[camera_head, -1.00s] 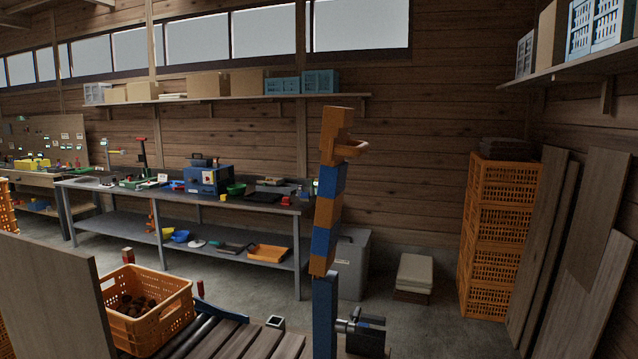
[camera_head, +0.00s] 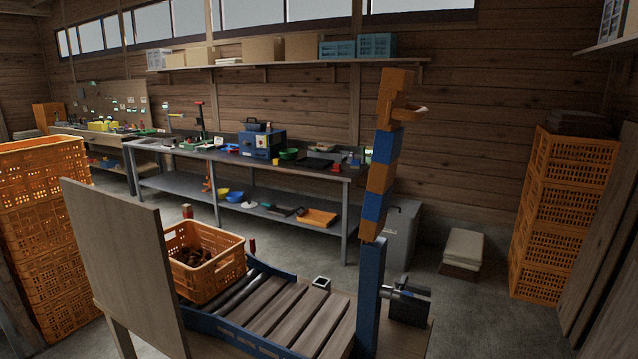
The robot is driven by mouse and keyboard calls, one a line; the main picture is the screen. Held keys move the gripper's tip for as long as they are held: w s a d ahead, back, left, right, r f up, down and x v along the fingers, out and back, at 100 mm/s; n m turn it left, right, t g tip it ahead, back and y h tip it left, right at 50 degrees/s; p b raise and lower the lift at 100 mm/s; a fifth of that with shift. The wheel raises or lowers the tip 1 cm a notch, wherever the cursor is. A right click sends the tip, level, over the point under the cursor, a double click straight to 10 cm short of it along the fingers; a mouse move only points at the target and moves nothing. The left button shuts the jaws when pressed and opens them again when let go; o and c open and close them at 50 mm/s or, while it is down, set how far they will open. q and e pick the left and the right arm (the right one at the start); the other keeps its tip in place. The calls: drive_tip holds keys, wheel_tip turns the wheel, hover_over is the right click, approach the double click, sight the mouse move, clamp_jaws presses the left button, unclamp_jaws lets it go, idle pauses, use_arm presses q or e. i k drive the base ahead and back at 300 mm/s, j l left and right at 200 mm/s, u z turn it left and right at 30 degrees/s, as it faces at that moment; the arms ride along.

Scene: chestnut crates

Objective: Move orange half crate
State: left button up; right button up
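An orange half crate (camera_head: 212,281) with slatted sides stands upright on the rollers of a low conveyor table, just right of a brown wooden panel that hides part of its left side. Dark brown chestnuts (camera_head: 203,246) lie inside it. Neither of my grippers is in view, and nothing of mine touches the crate.
The wooden panel (camera_head: 125,265) rises beside the conveyor (camera_head: 280,308). A blue and orange post (camera_head: 377,190) stands at its right end. Tall orange crate stacks stand at left (camera_head: 45,240) and right (camera_head: 565,215). A workbench (camera_head: 300,176) lines the back wall. Grey floor lies between.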

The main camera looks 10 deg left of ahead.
sight(205, 259)
drive_tip(key=j+z, duration=0.15)
drive_tip(key=j, duration=0.5)
drive_tip(key=j+z, duration=0.15)
drive_tip(key=j, duration=0.45)
drive_tip(key=k+j+z, duration=0.2)
drive_tip(key=j, duration=0.4)
drive_tip(key=j+z, duration=0.2)
drive_tip(key=j, duration=0.3)
drive_tip(key=k+j+z, duration=0.2)
drive_tip(key=j, duration=0.3)
drive_tip(key=j+z, duration=0.2)
drive_tip(key=j, duration=0.3)
drive_tip(key=k+j+z, duration=0.15)
drive_tip(key=j, duration=0.3)
drive_tip(key=k+j+z, duration=0.2)
drive_tip(key=j, duration=0.25)
drive_tip(key=k+j+z, duration=0.2)
drive_tip(key=j, duration=0.2)
drive_tip(key=k+j+z, duration=0.2)
drive_tip(key=j, duration=0.2)
drive_tip(key=k+j+z, duration=0.2)
drive_tip(key=k+j, duration=0.1)
drive_tip(key=j, duration=0.05)
